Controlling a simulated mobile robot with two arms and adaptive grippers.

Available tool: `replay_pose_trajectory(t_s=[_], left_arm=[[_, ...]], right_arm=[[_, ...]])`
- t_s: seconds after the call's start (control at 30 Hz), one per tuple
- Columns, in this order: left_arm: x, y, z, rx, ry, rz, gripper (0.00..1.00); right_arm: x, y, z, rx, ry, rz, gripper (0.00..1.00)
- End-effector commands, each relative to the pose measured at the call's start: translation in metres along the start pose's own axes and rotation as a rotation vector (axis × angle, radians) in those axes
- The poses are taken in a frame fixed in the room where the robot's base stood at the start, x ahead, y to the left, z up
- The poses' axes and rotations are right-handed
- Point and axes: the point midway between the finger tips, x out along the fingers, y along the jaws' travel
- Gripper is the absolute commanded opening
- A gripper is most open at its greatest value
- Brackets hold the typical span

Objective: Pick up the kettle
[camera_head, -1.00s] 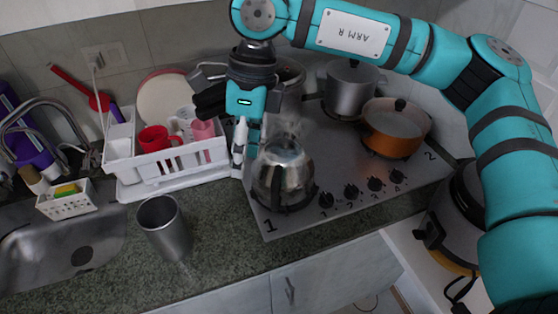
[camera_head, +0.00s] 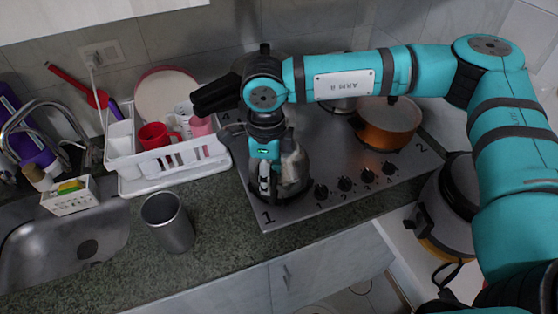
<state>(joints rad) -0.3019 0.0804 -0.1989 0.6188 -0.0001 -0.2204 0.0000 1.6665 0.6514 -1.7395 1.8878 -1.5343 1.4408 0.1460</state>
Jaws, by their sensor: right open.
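The silver kettle (camera_head: 292,170) stands on the front left burner of the stove, by the mark 1. My right arm reaches in from the right, and its wrist and gripper hide the kettle's left and upper parts. My right gripper (camera_head: 265,188) points down, open, in front of the kettle's left side in the picture. Whether its fingers touch the kettle or stand around its handle I cannot tell. My left gripper is not in view.
The stove (camera_head: 330,211) also bears a copper pot (camera_head: 386,128) at the back right. A white dish rack (camera_head: 165,162) stands left of the stove, and a grey metal cup (camera_head: 168,222) is on the counter (camera_head: 215,235). The sink (camera_head: 35,245) is far left.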

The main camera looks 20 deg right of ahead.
Motion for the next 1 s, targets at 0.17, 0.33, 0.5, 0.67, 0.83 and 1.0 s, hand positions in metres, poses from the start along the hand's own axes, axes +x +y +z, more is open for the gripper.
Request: replay_pose_trajectory(t_s=[0.17,0.33,0.5,0.67,0.83,1.0], left_arm=[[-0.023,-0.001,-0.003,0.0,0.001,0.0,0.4],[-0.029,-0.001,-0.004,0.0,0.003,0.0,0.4],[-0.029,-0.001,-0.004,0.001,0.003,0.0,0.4],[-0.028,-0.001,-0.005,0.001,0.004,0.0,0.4],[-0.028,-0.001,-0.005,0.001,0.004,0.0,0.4],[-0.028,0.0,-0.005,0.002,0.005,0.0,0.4]], right_arm=[[0.02,0.002,-0.007,0.0,0.007,0.005,0.46],[0.044,0.002,-0.006,0.0,0.004,0.003,0.46],[0.05,0.001,-0.006,0.0,0.001,0.001,0.46],[0.05,0.002,-0.006,0.0,0.001,0.001,0.41],[0.05,0.001,-0.006,0.0,0.001,0.001,0.19],[0.05,0.001,-0.006,0.0,0.001,0.001,0.0]])
